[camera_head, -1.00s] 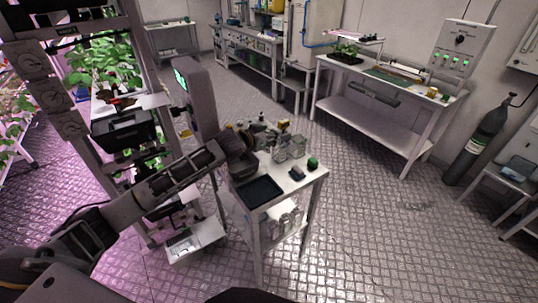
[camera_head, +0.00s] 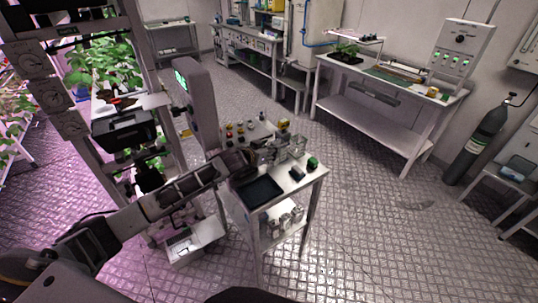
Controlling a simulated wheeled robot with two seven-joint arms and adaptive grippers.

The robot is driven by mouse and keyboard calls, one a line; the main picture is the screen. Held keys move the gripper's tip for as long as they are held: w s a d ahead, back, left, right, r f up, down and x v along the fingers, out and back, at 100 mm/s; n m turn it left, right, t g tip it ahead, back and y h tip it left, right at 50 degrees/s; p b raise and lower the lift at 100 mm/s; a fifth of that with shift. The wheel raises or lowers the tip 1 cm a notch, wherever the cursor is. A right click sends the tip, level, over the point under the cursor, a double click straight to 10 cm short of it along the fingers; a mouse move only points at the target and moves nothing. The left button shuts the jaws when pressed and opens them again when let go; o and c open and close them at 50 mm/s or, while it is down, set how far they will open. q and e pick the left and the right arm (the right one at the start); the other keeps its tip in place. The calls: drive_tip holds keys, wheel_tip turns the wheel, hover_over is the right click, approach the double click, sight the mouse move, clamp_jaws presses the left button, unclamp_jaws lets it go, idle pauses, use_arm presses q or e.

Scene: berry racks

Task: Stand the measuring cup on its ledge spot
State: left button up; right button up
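A small white table (camera_head: 306,183) stands in the middle of the view. A clear container (camera_head: 297,146), possibly the measuring cup, stands near its back right edge; it is too small to be sure. My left gripper (camera_head: 268,155) reaches over the table from the left, beside the clear container. Its fingers are small and mix with the clear things behind, so I cannot tell if they are open or hold anything. A ledge spot cannot be made out. My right gripper is not in view.
A dark tray (camera_head: 259,192) lies at the table's front left. A green-topped item (camera_head: 313,162) and a small dark block (camera_head: 297,172) lie at the right. Several coloured knobs or caps (camera_head: 240,129) show at the back left, beside a tall grey unit (camera_head: 194,100).

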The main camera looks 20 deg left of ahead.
use_arm(q)
drive_tip(key=shift+f, duration=1.35)
drive_tip(key=shift+f, duration=0.1)
drive_tip(key=o, duration=1)
drive_tip(key=shift+s, duration=0.1)
drive_tip(key=shift+b+v, duration=0.35)
drive_tip(key=shift+v, duration=5.6)
drive_tip(key=shift+o, duration=0.5)
drive_tip(key=shift+a, duration=0.1)
